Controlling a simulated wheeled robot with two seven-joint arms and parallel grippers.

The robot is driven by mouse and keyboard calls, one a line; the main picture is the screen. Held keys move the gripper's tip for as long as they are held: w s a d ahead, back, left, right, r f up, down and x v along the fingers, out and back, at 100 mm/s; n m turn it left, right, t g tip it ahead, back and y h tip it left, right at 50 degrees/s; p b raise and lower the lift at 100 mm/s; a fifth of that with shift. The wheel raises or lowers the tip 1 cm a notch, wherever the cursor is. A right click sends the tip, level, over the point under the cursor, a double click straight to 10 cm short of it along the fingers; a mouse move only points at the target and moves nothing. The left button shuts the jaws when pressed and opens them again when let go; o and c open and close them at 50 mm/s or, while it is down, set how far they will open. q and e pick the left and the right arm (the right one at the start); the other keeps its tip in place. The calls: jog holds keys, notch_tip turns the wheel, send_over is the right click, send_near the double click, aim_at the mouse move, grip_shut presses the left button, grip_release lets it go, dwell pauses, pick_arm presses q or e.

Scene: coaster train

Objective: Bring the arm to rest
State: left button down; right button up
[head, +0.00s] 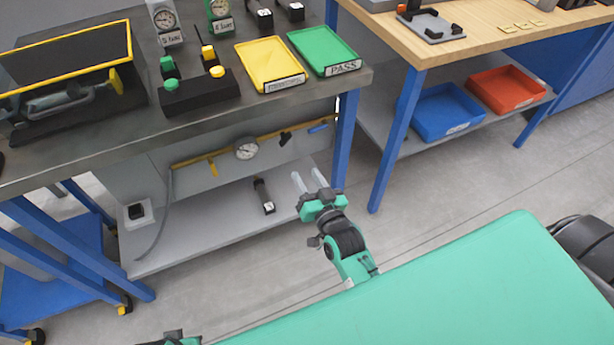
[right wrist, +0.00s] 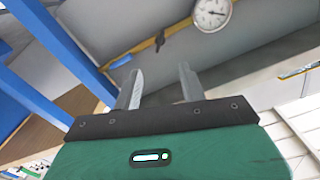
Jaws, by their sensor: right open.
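My right gripper (head: 309,183) is open and empty in the head view, in front of the grey bench's lower shelf and beside its blue leg. Its two pale fingers also show apart in the right wrist view (right wrist: 160,85), with nothing between them. A small part of my left arm shows at the bottom edge of the head view; its fingers are out of the frame.
The dark bench (head: 110,150) holds a yellow tray (head: 262,58), a green PASS tray (head: 320,45) and a black button block (head: 195,92). A dark cylinder (head: 263,195) lies on the lower shelf (head: 200,235). A gauge (head: 246,148) hangs above. Blue (head: 445,108) and red (head: 505,85) bins stand right.

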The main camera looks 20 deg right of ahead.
pick_arm(q)
jog(key=shift+d, duration=0.1)
